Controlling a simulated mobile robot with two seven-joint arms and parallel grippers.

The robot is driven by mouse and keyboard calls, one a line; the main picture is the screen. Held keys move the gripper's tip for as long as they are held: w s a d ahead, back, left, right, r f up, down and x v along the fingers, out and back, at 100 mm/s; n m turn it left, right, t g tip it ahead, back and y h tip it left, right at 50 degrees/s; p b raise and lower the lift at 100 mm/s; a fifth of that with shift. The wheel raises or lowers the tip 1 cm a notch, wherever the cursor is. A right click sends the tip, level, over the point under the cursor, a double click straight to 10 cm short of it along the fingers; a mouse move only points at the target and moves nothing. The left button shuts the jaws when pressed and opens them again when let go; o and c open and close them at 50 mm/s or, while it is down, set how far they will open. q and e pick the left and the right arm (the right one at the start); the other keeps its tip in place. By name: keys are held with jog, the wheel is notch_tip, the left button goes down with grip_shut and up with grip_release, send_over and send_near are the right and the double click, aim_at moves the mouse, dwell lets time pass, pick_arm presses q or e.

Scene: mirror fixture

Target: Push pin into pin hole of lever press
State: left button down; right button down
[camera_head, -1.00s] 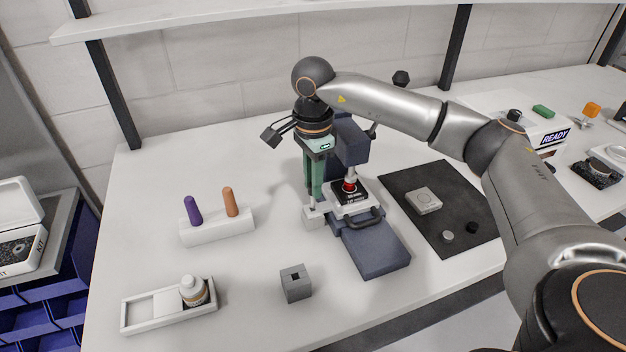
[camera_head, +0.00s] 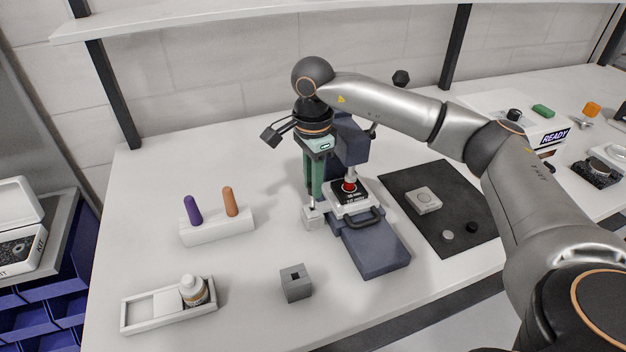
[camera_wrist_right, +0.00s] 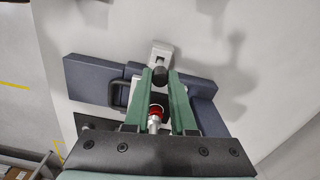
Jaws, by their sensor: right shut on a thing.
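The lever press (camera_head: 372,245) has a dark blue base and column, with a red-tipped ram over a black plate. A small light-grey block (camera_head: 312,217) stands against its left side and also shows in the wrist view (camera_wrist_right: 158,50). My right gripper (camera_head: 314,195), with green fingers, points down just above this block. It is shut on the pin, whose dark round head (camera_wrist_right: 160,76) shows between the fingertips in the wrist view. A thin shank shows between fingertips and block in the head view. The pin hole is hidden, so I cannot tell how deep the pin sits. My left gripper is not in view.
A grey block with a square hole (camera_head: 296,283) stands in front of the press. A white holder (camera_head: 217,228) with purple and orange pegs and a tray (camera_head: 140,315) with a bottle are at left. A black mat (camera_head: 455,229) with small parts lies at right.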

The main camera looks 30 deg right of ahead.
aim_at(313, 206)
jog(key=shift+f+b, duration=1.6)
jog(key=shift+f, duration=0.7)
jog(key=c, duration=0.7)
grip_release()
notch_tip(313, 206, up, 13)
jog(key=shift+f, duration=0.2)
